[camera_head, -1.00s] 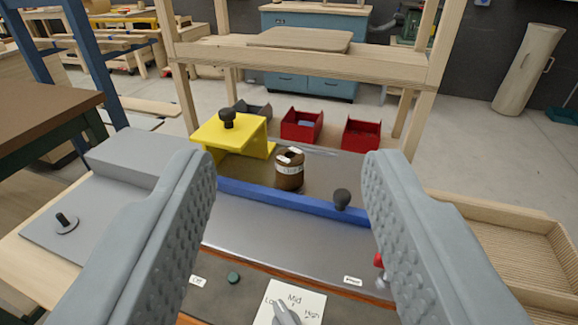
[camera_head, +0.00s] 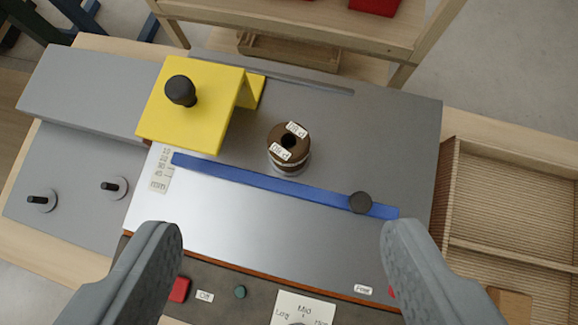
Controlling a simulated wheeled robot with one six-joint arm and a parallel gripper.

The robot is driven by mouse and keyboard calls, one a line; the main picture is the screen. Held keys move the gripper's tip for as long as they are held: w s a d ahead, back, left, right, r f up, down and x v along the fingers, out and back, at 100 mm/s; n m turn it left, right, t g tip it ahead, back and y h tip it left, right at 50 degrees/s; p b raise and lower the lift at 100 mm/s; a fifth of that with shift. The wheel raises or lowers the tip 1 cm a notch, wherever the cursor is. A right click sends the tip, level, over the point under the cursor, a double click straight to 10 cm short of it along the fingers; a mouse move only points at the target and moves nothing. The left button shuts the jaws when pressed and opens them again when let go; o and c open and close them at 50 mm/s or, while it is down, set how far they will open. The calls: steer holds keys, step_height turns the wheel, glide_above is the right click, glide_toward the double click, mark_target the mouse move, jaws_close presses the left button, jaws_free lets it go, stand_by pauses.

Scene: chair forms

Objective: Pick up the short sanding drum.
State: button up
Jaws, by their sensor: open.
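The sanding drum (camera_head: 289,147) is a short brown cylinder with a dark central hole and white labels on its top. It stands upright on the grey machine table, just behind the blue fence, near the middle of the view. What holds it from below is hidden. My gripper (camera_head: 282,245) is open and empty, its two grey fingers wide apart at the lower left and lower right. The drum lies ahead of the fingertips, between their lines and apart from both.
A yellow guard (camera_head: 195,105) with a black knob stands left of the drum. The blue fence (camera_head: 270,183) with a dark knob (camera_head: 360,202) crosses in front of it. A wooden tray (camera_head: 510,215) is at right. A control panel with buttons (camera_head: 240,292) runs along the front.

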steer(key=w+f+g, duration=0.2)
steer(key=w+g, duration=0.5)
steer(key=w, duration=0.2)
glide_above(289, 145)
steer(key=shift+m, duration=0.3)
step_height(289, 145, down, 12)
steer(key=shift+s+a+r, duration=0.1)
steer(key=shift+s+a, duration=0.05)
steer(key=shift+f, duration=2.65)
steer(key=c, duration=1.1)
